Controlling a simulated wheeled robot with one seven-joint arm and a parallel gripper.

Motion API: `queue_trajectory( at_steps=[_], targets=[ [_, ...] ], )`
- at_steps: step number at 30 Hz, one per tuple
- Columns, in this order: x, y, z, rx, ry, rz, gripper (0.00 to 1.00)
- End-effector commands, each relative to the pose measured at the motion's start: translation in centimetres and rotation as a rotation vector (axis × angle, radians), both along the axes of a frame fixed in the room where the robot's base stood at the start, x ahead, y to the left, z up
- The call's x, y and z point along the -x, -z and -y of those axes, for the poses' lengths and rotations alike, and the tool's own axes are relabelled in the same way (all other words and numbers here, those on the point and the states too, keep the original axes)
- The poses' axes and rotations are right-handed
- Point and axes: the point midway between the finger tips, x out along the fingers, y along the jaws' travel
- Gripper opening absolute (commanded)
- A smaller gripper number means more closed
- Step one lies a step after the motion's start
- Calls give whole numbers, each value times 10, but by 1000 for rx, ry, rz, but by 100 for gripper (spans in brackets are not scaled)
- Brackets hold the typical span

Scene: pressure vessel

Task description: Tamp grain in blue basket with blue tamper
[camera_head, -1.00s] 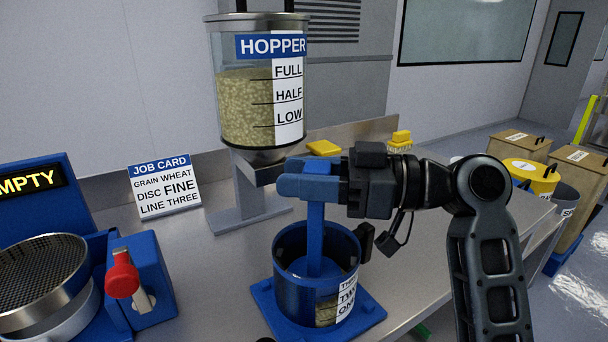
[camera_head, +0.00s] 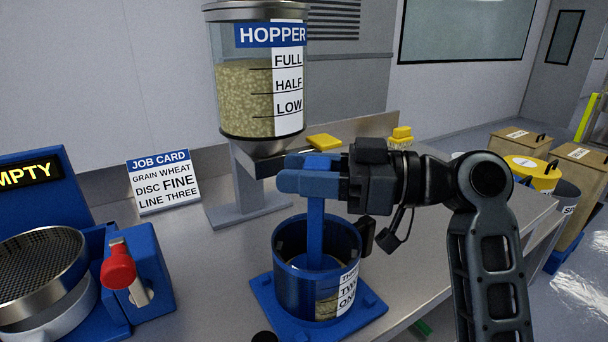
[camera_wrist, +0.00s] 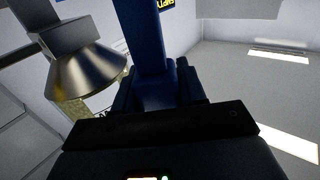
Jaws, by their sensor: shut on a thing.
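The blue basket (camera_head: 287,275) stands on a blue square base (camera_head: 270,305) on the bench, with a white level label on its front right. Pale grain (camera_head: 327,306) shows low in its front window. The blue tamper (camera_head: 316,225) stands about upright with its shaft down inside the basket. Its lower end is in shadow, so I cannot tell whether it touches the grain. My gripper (camera_head: 310,180) is shut on the tamper's top above the basket rim. The wrist view shows the blue tamper (camera_wrist: 147,40) between my dark fingers.
The grain hopper (camera_head: 245,95) stands close behind the basket. A job card (camera_head: 163,182) and a blue machine with a red-knobbed lever (camera_head: 118,268) are at left. Yellow blocks (camera_head: 324,142) lie at the back. The bench edge is close on the right.

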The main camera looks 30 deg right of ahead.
Motion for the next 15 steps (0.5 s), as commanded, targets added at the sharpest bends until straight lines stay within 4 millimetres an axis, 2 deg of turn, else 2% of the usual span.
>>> queue_trajectory(
  at_steps=[1,3,15],
  targets=[
    [0,-9,0,0,0,2,0],
    [0,-12,0,0,0,2,0],
    [0,-10,0,0,0,1,0]
  ],
)
